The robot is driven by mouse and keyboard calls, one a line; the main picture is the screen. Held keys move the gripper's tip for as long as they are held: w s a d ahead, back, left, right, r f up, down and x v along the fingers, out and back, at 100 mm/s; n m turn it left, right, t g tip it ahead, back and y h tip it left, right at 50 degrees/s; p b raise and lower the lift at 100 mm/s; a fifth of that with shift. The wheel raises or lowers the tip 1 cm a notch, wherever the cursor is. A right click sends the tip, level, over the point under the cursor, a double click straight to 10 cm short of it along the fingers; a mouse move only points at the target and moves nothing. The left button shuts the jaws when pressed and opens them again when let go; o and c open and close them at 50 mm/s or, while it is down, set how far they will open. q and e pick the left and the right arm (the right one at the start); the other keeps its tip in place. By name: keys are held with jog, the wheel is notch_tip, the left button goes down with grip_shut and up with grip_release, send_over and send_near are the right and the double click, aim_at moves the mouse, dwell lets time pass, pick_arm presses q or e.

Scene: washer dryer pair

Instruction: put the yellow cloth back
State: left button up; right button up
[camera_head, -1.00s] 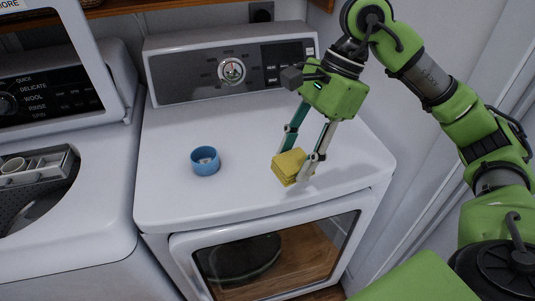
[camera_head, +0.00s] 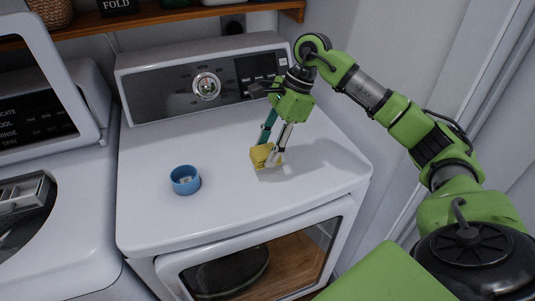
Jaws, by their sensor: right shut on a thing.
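The folded yellow cloth (camera_head: 262,155) is at the right part of the white dryer top (camera_head: 225,205). My right gripper (camera_head: 271,158) is shut on the cloth, with its fingers pointing down on either side of it. I cannot tell whether the cloth touches the dryer top or hangs just above it. My left gripper is not in view.
A small blue bowl (camera_head: 185,180) stands on the dryer top, left of the cloth. The control panel (camera_head: 205,85) rises at the back. A washer (camera_head: 75,200) with an open lid stands at the left. A wooden shelf (camera_head: 160,17) is above. The front of the top is clear.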

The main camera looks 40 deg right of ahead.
jog(key=shift+w+d+f, duration=0.25)
jog(key=shift+w+f, duration=0.1)
jog(key=shift+f, duration=0.15)
jog(key=f, duration=0.1)
jog(key=f+p, duration=0.1)
jog(key=f, duration=0.1)
jog(key=shift+w+d, duration=0.15)
jog(key=shift+w, duration=0.1)
jog(key=shift+f+p, duration=0.3)
jog(key=shift+f, duration=0.1)
jog(key=shift+f, duration=0.15)
jog(key=o, duration=1)
